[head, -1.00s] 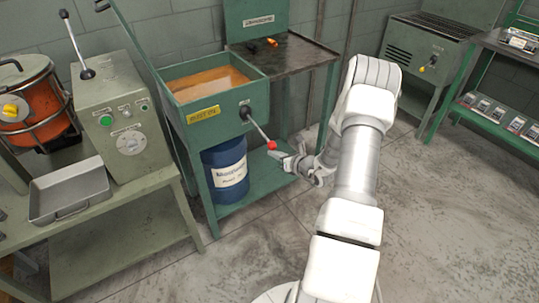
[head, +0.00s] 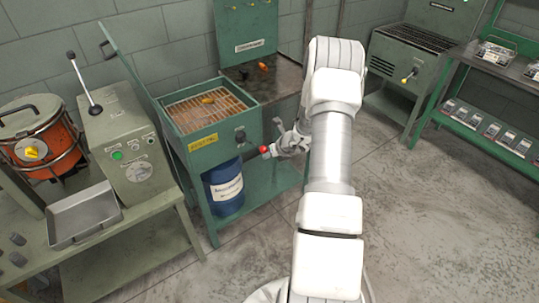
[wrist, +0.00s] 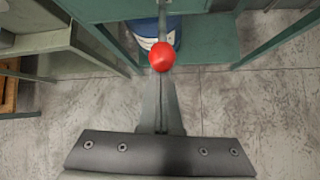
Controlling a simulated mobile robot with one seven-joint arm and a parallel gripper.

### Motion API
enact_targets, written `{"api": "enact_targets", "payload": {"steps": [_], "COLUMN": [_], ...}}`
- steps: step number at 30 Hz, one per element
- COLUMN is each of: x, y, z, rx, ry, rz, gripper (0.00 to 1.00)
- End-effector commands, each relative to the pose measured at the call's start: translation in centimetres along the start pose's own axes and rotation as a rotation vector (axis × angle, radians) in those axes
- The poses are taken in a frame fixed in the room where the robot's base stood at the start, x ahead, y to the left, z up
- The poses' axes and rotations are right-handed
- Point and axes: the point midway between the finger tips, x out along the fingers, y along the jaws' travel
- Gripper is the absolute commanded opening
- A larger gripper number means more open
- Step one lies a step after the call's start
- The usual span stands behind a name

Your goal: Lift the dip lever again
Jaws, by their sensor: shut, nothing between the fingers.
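The dip lever with a red ball knob (head: 264,149) sits on the front of the green dip tank (head: 222,137). The knob also shows in the wrist view (wrist: 162,56), just ahead of the fingertips. My gripper (head: 275,150) is shut and empty, pointing at the knob from the right. In the wrist view its closed fingers (wrist: 160,78) end at or right beside the knob; I cannot tell whether they touch. A wire rack (head: 190,115) shows in the tank's open top, with a small orange-brown piece (head: 208,100) on it.
A blue drum (head: 223,188) stands on the shelf under the tank. A control box with a black-knobbed lever (head: 120,135), a metal tray (head: 85,217) and an orange pot (head: 40,140) stand on the left bench. Open floor lies to the right.

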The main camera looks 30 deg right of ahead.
Motion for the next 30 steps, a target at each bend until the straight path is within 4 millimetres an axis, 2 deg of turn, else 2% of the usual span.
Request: {"api": "enact_targets", "payload": {"steps": [1,9,30], "x": [-0.5,-1.1,-1.3], "y": [0.2,0.4,0.6], "z": [0.7,1.7,2.6], "rx": [0.000,0.002,-0.001], "ry": [-0.005,-0.004,-0.017], "rz": [0.002,0.002,0.005], "gripper": [0.00,0.00,0.00]}}
